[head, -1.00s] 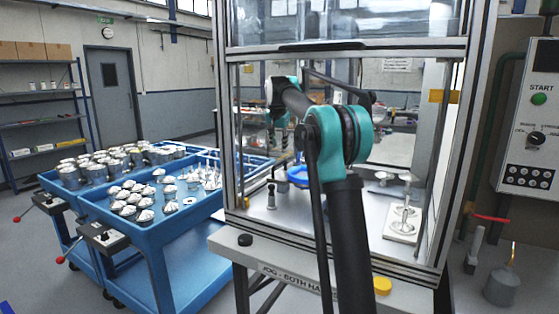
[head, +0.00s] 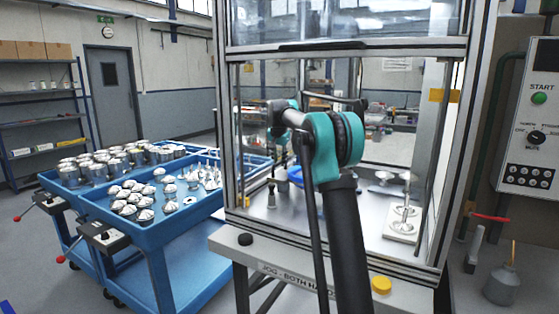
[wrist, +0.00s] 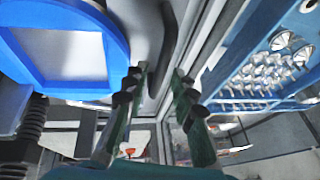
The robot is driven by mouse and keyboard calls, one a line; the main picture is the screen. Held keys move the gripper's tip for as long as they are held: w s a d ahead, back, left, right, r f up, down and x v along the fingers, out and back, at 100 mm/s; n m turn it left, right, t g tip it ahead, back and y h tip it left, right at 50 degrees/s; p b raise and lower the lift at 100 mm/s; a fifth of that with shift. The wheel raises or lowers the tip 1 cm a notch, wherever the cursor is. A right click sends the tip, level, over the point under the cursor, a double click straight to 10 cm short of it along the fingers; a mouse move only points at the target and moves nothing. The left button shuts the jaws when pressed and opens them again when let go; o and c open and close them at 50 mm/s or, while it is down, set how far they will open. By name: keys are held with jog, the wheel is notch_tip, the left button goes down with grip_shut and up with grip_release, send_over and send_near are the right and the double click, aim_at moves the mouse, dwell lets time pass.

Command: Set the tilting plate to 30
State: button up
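The tilting plate appears to be the blue round piece (wrist: 117,45) with a square, pale-centred recess at the upper left of the wrist view. A blue part (head: 297,174) also shows inside the machine enclosure in the head view, mostly hidden behind my arm. I cannot read its angle or any scale. My gripper (wrist: 161,72) has its two dark green fingers apart with nothing between them. It is to the right of the blue piece in the wrist view, apart from it. In the head view my arm reaches into the enclosure and the fingers cannot be made out.
The enclosure's metal frame (head: 232,130) stands close around my arm. A white fixture (head: 403,228) with metal parts is at right inside. A blue trolley (head: 150,235) with several metal parts stands at left. A control box (head: 530,130) with a green button hangs at right.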

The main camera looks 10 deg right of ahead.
grip_shut()
jog(key=s+d+r+t+y, duration=0.1)
jog(key=s+d+r, duration=0.1)
jog(key=r, duration=0.4)
jog(key=s+d+r+m+t+y, duration=0.1)
jog(key=s+d+r+y, duration=0.1)
jog(key=d+r, duration=0.3)
jog(key=shift+s+d+r+t, duration=0.3)
jog(key=shift+s+r, duration=0.5)
jog(key=shift+r, duration=0.05)
jog(key=shift+o, duration=0.5)
grip_release()
jog(key=shift+s+d, duration=0.15)
jog(key=shift+d, duration=0.05)
jog(key=shift+o, duration=1)
